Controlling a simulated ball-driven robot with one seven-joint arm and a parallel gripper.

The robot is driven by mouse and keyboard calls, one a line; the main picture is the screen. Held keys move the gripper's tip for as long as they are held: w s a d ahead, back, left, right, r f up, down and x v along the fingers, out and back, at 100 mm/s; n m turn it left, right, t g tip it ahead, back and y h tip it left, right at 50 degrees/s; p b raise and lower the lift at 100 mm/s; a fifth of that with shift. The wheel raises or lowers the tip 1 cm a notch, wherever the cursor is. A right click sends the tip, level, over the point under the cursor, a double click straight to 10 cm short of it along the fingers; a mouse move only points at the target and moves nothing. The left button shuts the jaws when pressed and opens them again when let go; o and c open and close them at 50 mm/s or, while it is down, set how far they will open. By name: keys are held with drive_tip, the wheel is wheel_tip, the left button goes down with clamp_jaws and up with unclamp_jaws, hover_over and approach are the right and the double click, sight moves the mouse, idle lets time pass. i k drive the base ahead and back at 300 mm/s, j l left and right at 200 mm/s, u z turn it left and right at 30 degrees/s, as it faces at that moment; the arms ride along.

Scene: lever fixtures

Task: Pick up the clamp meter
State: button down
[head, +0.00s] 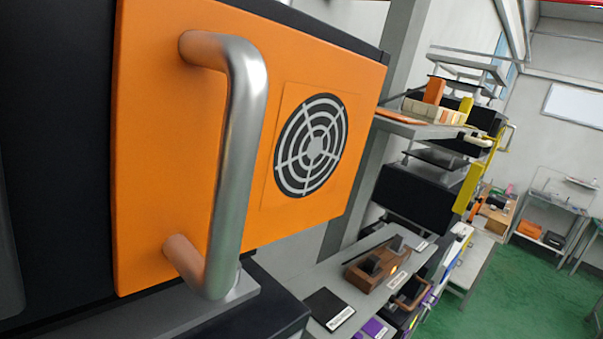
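I cannot make out a clamp meter in the head view. Items on the shelves at the right are small, and some are partly covered. My gripper does not show in this view, so I cannot see what it is near or whether it holds anything.
An orange panel (190,130) with a thick metal handle (238,150) and a round black vent (312,146) fills the left, very close. Beyond it, a shelf (330,262) holds a brown wooden tool (375,277). Green floor (540,290) lies open at the lower right.

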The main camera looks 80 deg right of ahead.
sight(476, 172)
drive_tip(key=j+z, duration=0.15)
drive_tip(key=z, duration=0.3)
drive_tip(key=j+z, duration=0.1)
drive_tip(key=z, duration=0.35)
drive_tip(key=k+j+z, duration=0.1)
drive_tip(key=z, duration=0.3)
drive_tip(key=i+l+z, duration=0.1)
drive_tip(key=z, duration=0.4)
drive_tip(key=i+l+z, duration=0.1)
drive_tip(key=z, duration=0.4)
drive_tip(key=i+z, duration=0.1)
drive_tip(key=z, duration=0.35)
drive_tip(key=i+l+u, duration=0.2)
drive_tip(key=l, duration=0.15)
